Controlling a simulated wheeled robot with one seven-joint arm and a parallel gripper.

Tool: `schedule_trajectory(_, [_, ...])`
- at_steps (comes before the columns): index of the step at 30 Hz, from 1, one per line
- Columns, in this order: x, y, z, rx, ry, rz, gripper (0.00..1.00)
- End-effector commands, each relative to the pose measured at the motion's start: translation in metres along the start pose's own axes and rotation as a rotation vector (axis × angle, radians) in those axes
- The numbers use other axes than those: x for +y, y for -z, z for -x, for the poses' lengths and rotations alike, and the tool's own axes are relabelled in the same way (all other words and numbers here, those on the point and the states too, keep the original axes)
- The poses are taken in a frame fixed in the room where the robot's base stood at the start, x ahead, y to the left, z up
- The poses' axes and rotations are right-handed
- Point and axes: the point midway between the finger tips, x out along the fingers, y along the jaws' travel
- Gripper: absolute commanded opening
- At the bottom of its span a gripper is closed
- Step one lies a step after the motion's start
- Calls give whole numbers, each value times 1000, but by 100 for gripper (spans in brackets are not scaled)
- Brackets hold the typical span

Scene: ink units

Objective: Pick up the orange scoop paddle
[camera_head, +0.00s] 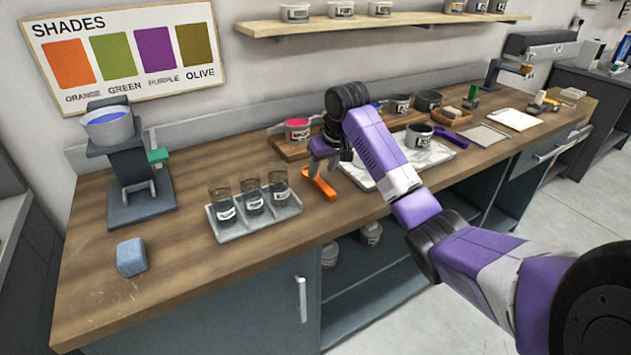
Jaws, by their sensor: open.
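The orange scoop paddle (320,184) lies on the wooden counter, between the grey tray of dark jars and the pale marbled slab. My gripper (322,167) points down at the paddle's upper end, with its fingers over or around it. The jaws are open. Part of the paddle's far end is hidden behind the fingers, and I cannot tell whether they touch it.
The grey tray (222,234) with three labelled jars stands close on the left. The marbled slab (436,156) with a dark cup (418,137) and a purple paddle (452,137) lies to the right. A blue-grey block (131,257) sits at the front left.

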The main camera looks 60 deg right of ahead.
Motion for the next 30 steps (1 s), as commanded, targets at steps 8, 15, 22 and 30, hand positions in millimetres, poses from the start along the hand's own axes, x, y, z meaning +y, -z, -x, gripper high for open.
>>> schedule_trajectory(8, [0,-4,-38,-2,1,-2,47])
schedule_trajectory(15, [0,-3,-47,0,1,-1,47])
schedule_trajectory(22, [0,-3,-46,0,0,-1,24])
schedule_trajectory(30, [0,-3,-46,0,0,-1,0])
